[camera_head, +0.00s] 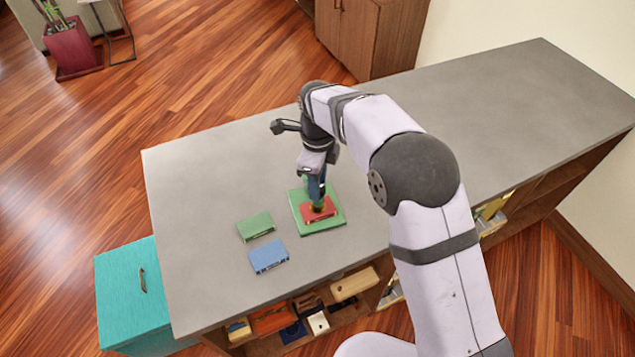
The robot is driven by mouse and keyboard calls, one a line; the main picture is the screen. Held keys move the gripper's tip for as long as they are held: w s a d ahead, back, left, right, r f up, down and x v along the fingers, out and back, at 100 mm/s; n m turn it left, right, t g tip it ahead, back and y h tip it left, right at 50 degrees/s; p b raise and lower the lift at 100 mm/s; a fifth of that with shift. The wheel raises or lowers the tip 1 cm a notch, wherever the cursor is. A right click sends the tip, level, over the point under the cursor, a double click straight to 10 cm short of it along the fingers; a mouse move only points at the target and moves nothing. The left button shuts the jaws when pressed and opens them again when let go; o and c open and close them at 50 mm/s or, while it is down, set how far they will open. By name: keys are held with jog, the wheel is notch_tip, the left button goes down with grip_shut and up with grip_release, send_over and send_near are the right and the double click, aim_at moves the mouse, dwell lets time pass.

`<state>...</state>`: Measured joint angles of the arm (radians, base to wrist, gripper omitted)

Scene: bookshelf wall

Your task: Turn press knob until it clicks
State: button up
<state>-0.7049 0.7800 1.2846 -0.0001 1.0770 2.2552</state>
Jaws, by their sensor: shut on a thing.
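The press stands on the grey counter. It shows a square green base (332,224), a red block (327,213) on that base, and a blue upright part (313,187) above it. My gripper (317,172) points down over the press from above and is shut on its upper part. The knob itself is hidden by my gripper, so its turn cannot be seen.
A green book (256,226) and a blue book (268,256) lie on the grey counter (210,190) to the left of the press. Shelves with several items are under the front edge. A teal cabinet (125,285) stands at the left. The counter's right part is clear.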

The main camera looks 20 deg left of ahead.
jog(key=m, duration=0.3)
jog(key=shift+m, duration=2.2)
jog(key=o, duration=1.1)
jog(key=shift+c, duration=0.2)
jog(key=shift+r, duration=0.15)
jog(key=shift+r+b, duration=1.4)
jog(key=shift+r, duration=2.2)
